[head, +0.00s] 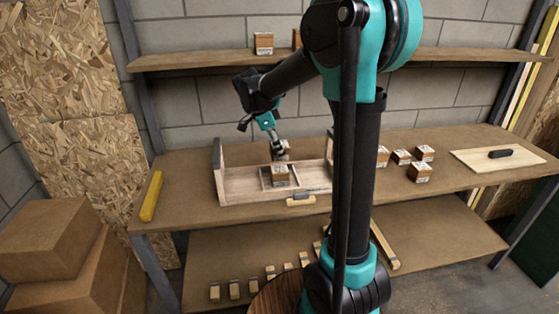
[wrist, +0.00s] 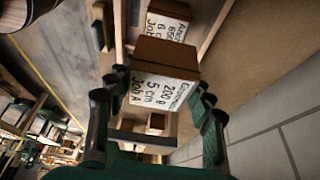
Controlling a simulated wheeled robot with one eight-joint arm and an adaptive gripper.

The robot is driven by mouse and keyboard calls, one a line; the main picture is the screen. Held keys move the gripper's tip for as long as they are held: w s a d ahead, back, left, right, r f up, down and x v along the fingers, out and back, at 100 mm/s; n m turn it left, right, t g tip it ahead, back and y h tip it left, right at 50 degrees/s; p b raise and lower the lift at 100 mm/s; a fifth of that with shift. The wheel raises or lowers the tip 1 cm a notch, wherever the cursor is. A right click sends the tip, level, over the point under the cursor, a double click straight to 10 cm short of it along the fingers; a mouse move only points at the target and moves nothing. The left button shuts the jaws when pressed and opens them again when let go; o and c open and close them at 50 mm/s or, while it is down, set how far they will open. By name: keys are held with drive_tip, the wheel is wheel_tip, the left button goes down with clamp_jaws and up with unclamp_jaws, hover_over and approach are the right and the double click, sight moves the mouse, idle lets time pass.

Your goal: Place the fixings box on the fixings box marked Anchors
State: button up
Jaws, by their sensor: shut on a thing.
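My gripper (head: 279,150) is shut on a fixings box (wrist: 166,72), brown with a white label reading roughly "Common", "200 g", "5 cm", "Job A". My gripper also shows in the wrist view (wrist: 162,88), with fingers on both sides of this box. In the head view the held box is largely hidden by the gripper, above the open wooden tray. The fixings box marked Anchors (wrist: 168,22) shows beyond the held one in the wrist view, its label partly cut off. A box (head: 279,175) in the tray's middle compartment appears to be this one. The held box looks apart from it.
The wooden tray (head: 240,193) has a raised left wall and dividers. Several boxes (head: 419,173) stand right of my arm, near a board with a black object (head: 500,153). A yellow bar (head: 151,196) lies left. A shelf (head: 205,60) runs above the bench.

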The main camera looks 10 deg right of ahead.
sight(280, 169)
drive_tip(key=shift+f, duration=2.45)
drive_tip(key=shift+f, duration=0.1)
drive_tip(key=o, duration=1.3)
drive_tip(key=v, duration=1.2)
